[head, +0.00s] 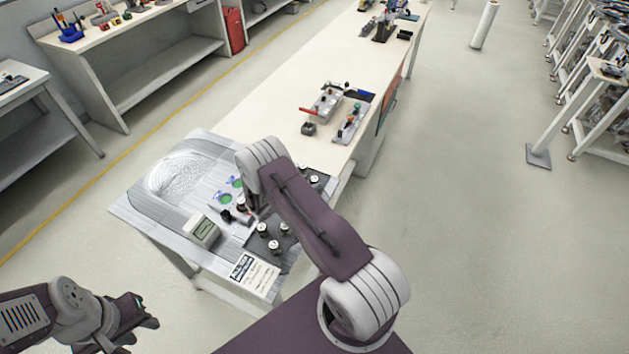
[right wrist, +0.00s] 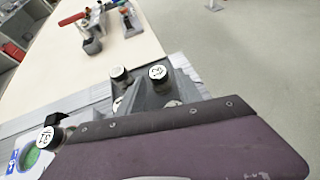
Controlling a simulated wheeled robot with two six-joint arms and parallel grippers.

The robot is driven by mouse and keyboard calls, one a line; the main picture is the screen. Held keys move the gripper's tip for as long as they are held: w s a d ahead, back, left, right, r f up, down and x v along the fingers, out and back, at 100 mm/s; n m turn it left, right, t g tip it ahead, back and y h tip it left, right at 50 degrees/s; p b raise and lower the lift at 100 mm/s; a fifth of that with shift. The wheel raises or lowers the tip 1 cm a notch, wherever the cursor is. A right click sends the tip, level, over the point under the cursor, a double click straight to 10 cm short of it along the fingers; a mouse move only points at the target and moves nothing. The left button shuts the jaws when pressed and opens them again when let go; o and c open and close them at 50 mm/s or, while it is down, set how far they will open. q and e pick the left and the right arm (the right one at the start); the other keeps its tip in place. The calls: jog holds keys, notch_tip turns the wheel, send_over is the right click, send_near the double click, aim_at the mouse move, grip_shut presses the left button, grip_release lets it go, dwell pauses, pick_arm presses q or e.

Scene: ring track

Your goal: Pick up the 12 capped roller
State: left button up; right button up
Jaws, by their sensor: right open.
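Several dark rollers with white numbered caps stand at the near end of the long table. In the right wrist view one capped roller (right wrist: 158,74) stands in a grey holder, and its label may read 12. Another roller (right wrist: 119,75) is just left of it. A roller (right wrist: 47,138) with a cap that seems to read 13 or 31 is at lower left. My right gripper (head: 246,206) is open, low over the mat beside the rollers, partly hidden by my arm. My left gripper (head: 140,314) is off the table at lower left; its jaw gap is unclear.
More capped rollers (head: 274,246) stand in a dark grey tray near the front edge. A grey-green box (head: 203,230), green discs (head: 225,198) and a printed card (head: 249,275) lie nearby. Tool trays (head: 325,103) stand further along the table (head: 262,105).

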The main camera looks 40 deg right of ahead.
jog(key=shift+x, duration=1.15)
jog(key=shift+r, duration=0.1)
grip_shut()
jog(key=shift+w, duration=0.1)
jog(key=shift+r, duration=0.3)
jog(key=r, duration=0.2)
jog(key=s+r+b, duration=0.1)
jog(key=r, duration=0.1)
jog(key=shift+d, duration=0.25)
jog(key=s+d+r+b, duration=0.2)
jog(key=s+d+r, duration=0.2)
jog(key=s, duration=0.5)
notch_tip(320, 180, up, 2)
jog(key=shift+s+d+r, duration=0.2)
jog(key=shift+s+d, duration=0.05)
jog(key=shift+d, duration=0.15)
